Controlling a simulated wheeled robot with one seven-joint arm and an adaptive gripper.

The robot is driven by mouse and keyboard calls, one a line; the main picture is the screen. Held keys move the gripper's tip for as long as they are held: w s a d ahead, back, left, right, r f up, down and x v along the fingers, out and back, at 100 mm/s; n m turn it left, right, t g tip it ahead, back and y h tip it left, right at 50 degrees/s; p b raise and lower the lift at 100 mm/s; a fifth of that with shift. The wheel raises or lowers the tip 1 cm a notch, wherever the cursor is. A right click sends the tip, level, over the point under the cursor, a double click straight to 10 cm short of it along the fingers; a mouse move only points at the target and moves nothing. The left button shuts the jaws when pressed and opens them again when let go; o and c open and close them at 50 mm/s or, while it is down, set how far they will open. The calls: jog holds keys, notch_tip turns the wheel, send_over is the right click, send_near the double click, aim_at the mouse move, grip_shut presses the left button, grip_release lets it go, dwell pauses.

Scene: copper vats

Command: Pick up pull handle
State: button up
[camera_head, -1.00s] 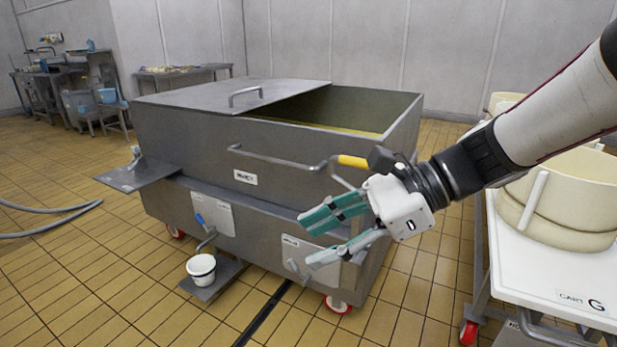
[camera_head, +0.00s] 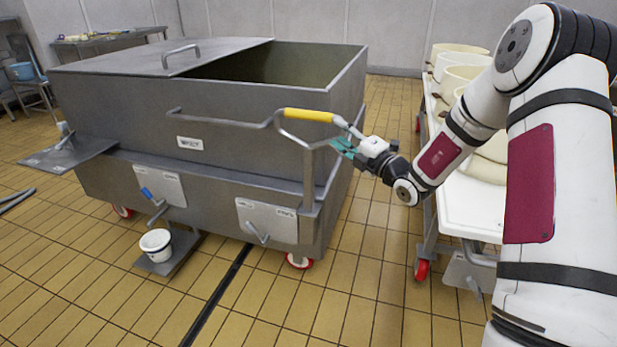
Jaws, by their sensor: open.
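The pull handle (camera_head: 308,115) is a yellow grip on a bent grey metal bar at the near right end of a large steel vat (camera_head: 230,130). My gripper (camera_head: 340,146), white with teal fingers, is just right of and below the yellow grip, close to the bar. Its fingers point left toward the bar and are open. I cannot tell whether they touch the bar. The yellow grip itself is fully visible and not between the fingers.
A flat lid (camera_head: 130,58) covers part of the vat. A white-topped cart (camera_head: 472,218) with cream tubs stands close behind my arm at right. A white bucket (camera_head: 156,245) sits low in front of the vat. The tiled floor between vat and cart is clear.

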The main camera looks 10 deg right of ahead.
aim_at(315, 119)
jog(key=b+x, duration=0.1)
jog(key=x, duration=0.6)
jog(key=shift+w+a, duration=0.2)
jog(key=shift+a+b+x, duration=0.2)
jog(key=shift+b+x, duration=0.4)
jog(key=shift+x, duration=0.7)
jog(key=shift+a+b+x, duration=0.15)
jog(key=shift+b+x, duration=0.4)
jog(key=shift+x, duration=0.75)
jog(key=shift+s+r, duration=0.15)
jog(key=shift+c, duration=0.4)
